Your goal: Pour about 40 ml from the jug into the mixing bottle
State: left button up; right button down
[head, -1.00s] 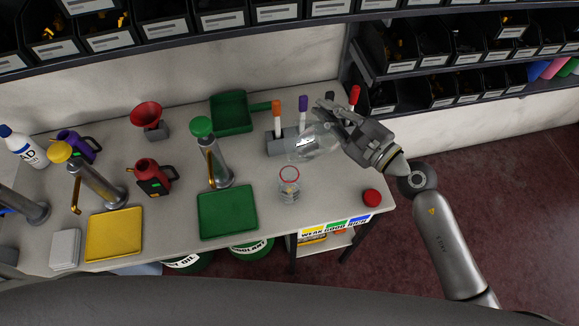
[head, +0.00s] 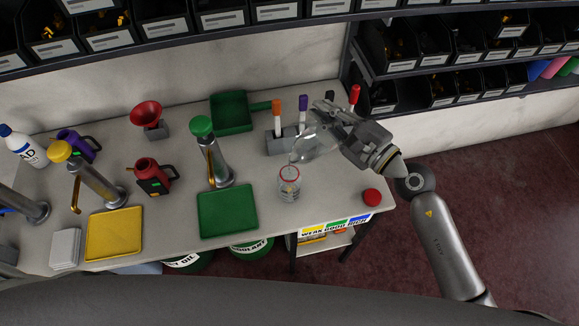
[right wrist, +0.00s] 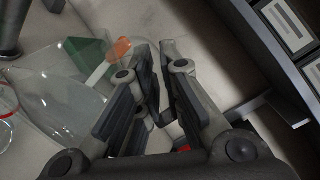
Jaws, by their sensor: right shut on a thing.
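The clear jug (head: 316,143) is in my right gripper (head: 336,118), tilted with its mouth end pointing down and left. It also shows in the right wrist view (right wrist: 62,102), at the left beside the fingers. The clear mixing bottle (head: 289,187) with a red rim stands upright on the table. The jug's lower end is just above and behind the bottle's mouth in the head view. I cannot make out a stream of liquid or the level in the bottle. My left gripper is out of view.
A red cap (head: 371,196) lies near the table's right edge. A marker rack (head: 278,143) stands behind the jug. A green tray (head: 228,210) and a steel dispenser with a green top (head: 214,155) stand left of the bottle. Dark bins line the shelf (head: 440,60) behind.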

jog(key=shift+w+d+r, duration=0.1)
jog(key=shift+w+d, duration=0.15)
jog(key=shift+w, duration=0.15)
dwell(0.6)
jog(key=shift+s+a+r+n, duration=0.15)
jog(key=shift+s+n, duration=0.05)
jog(key=shift+n, duration=0.3)
dwell(1.3)
jog(key=shift+w+d+m, duration=0.65)
jog(key=shift+w+m, duration=0.05)
jog(key=shift+m, duration=0.4)
jog(key=shift+w+d+f+m+b, duration=0.1)
jog(key=shift+f+m+b, duration=0.2)
jog(key=shift+f+b, duration=0.25)
jog(key=shift+w+d+f+m+b, duration=0.1)
jog(key=shift+f+m+b, duration=0.2)
jog(key=shift+f, duration=0.35)
jog(key=shift+w+d, duration=0.1)
jog(key=shift+w+d+f+m+b, duration=0.15)
jog(key=shift+w+f+m+b, duration=0.15)
jog(key=shift+m, duration=0.2)
jog(key=shift+w+d+f+m+b, duration=0.1)
jog(key=shift+d+f+m+b, duration=0.1)
jog(key=shift+f+m, duration=0.25)
